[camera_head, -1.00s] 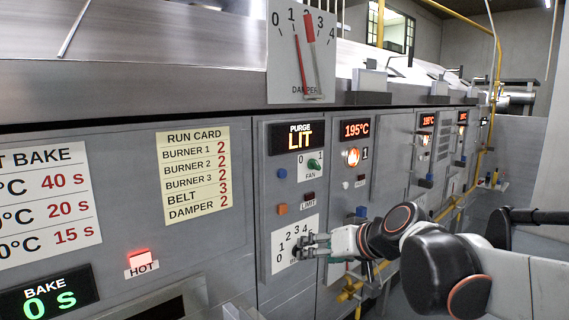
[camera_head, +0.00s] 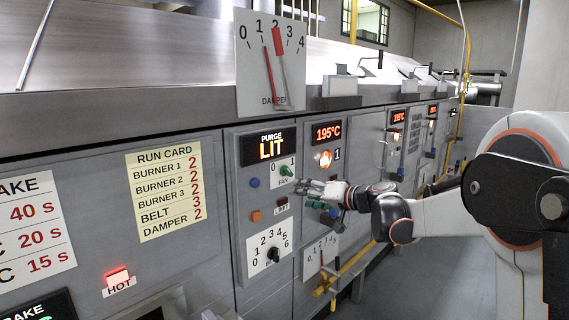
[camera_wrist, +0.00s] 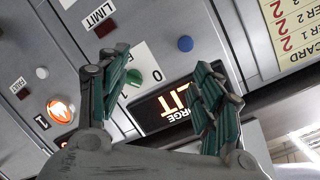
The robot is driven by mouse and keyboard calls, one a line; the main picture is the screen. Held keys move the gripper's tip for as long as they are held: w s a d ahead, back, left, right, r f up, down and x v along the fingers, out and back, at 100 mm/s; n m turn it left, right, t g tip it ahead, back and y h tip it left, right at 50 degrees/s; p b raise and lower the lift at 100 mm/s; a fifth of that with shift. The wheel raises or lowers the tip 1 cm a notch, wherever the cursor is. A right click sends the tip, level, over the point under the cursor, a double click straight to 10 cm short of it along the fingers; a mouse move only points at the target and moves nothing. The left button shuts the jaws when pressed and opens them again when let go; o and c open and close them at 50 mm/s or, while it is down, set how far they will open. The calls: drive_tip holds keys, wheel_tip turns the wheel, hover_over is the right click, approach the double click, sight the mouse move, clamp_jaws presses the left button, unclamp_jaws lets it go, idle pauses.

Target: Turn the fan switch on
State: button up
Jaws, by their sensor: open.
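The fan switch (camera_head: 286,170) is a green knob on a white plate marked 0 and 1, labelled FAN, under the PURGE LIT display. Which mark it points to is too small to tell. In the wrist view the switch (camera_wrist: 133,77) appears upside down, close beside the left finger, which partly hides its plate. My gripper (camera_head: 302,187) is in front of the panel, just right of and below the switch. In the wrist view my gripper (camera_wrist: 163,60) has its fingers spread, with nothing held between them.
A blue button (camera_head: 254,183), an orange button (camera_head: 256,216) and a LIMIT lamp (camera_head: 282,201) surround the switch. A 0–6 dial (camera_head: 272,255) is below. The 195°C panel (camera_head: 327,132) is to the right. A yellow pipe (camera_head: 345,268) runs low on the right.

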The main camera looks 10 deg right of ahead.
drive_tip(key=m+t+y+p, duration=0.1)
drive_tip(key=t+y+p, duration=0.1)
drive_tip(key=p, duration=0.1)
approach(288, 172)
drive_tip(key=w+d+x, duration=0.1)
drive_tip(key=x, duration=0.8)
drive_tip(key=shift+w+b, duration=0.2)
drive_tip(key=shift+b, duration=0.2)
drive_tip(key=shift+d, duration=0.1)
drive_tip(key=c, duration=1.1)
